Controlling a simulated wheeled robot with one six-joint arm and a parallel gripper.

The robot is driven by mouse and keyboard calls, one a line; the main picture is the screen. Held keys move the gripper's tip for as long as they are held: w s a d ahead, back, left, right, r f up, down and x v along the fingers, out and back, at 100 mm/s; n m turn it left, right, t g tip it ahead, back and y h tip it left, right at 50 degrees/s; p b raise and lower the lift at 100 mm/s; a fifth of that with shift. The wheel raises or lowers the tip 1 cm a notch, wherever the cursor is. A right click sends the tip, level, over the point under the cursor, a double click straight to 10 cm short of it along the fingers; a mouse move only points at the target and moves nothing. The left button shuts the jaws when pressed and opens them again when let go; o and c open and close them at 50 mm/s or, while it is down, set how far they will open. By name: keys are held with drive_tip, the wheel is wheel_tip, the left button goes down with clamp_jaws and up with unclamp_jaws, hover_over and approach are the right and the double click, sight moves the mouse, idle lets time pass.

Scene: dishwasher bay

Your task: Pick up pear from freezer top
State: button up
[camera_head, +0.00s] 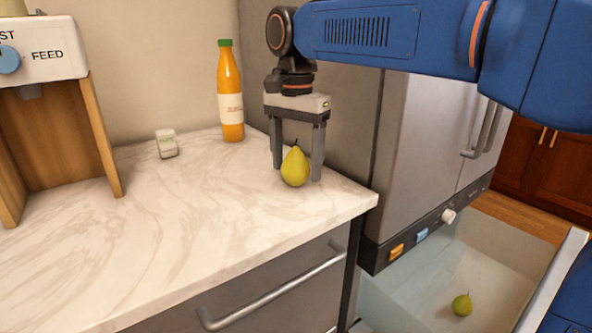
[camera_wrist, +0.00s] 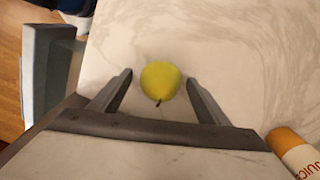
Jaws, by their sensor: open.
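A yellow-green pear (camera_head: 295,167) stands upright on the marble top (camera_head: 180,220) near its right edge. My gripper (camera_head: 296,175) is open and points down over it, with one finger on each side of the pear. In the wrist view the pear (camera_wrist: 160,81) lies between the two open fingertips of my gripper (camera_wrist: 159,80), with a gap showing on both sides. I cannot tell whether the fingers are low enough to touch the marble. A second pear (camera_head: 462,304) lies in the glass-walled tray at the lower right.
An orange juice bottle (camera_head: 231,92) stands behind and left of my gripper. A small white box (camera_head: 166,143) sits further left. A feed machine (camera_head: 45,60) with wooden sides stands at the far left. A grey appliance wall (camera_head: 345,130) rises close on the right. The front marble is clear.

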drive_tip(key=shift+f, duration=0.85)
drive_tip(key=c, duration=1.2)
drive_tip(key=shift+r, duration=0.1)
